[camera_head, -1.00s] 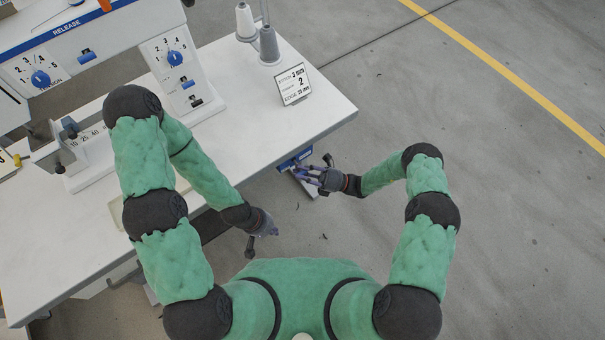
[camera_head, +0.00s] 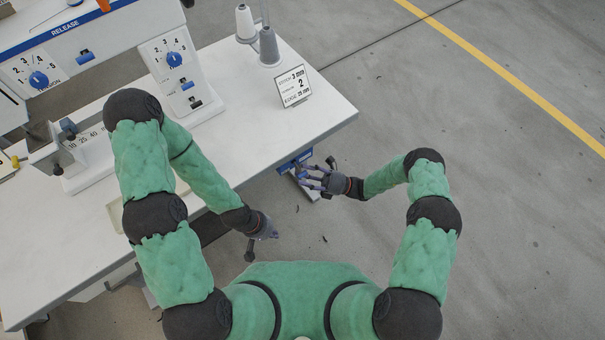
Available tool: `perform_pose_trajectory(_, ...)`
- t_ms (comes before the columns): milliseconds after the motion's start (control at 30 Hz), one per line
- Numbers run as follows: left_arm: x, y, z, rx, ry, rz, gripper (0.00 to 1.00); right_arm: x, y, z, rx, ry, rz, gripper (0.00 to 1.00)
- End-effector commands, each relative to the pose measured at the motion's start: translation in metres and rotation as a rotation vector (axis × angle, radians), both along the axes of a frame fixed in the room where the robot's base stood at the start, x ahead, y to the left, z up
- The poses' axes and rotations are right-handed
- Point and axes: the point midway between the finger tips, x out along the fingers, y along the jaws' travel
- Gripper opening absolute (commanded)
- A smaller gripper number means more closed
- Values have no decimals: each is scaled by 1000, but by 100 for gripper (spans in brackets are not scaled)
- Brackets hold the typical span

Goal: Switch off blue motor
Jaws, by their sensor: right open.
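A blue box (camera_head: 293,160) with a pale part below it shows under the table's front right edge. It is partly hidden by the table edge and my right gripper, and no switch on it can be made out. My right gripper (camera_head: 307,178) is open, its fingers pointing left, right beside the box's lower part. I cannot tell whether it touches. My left gripper (camera_head: 272,233) hangs off the table's front edge, lower and to the left of the right one. Its fingers are too small to read.
The white table (camera_head: 250,130) carries a machine with blue dials (camera_head: 174,59), thread cones (camera_head: 268,45) and a small sign (camera_head: 293,86). The grey floor to the right is clear.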

Motion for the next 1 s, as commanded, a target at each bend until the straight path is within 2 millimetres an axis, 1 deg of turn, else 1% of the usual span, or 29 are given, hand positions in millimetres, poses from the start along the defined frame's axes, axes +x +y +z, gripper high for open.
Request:
perform_pose_trajectory(300, 0, 0, 0, 0, 0, 0, 0, -3, -57, -26, 0, 2, -5, 49)
perform_pose_trajectory(500, 0, 0, 0, 0, 0, 0, 0, -5, -85, -38, -1, 0, -3, 49)
perform_pose_trajectory(700, 0, 0, 0, 0, 0, 0, 0, -6, -97, -43, 0, 1, -1, 49)
perform_pose_trajectory(1000, 0, 0, 0, 0, 0, 0, 0, -6, -99, -44, 1, 1, 0, 49)
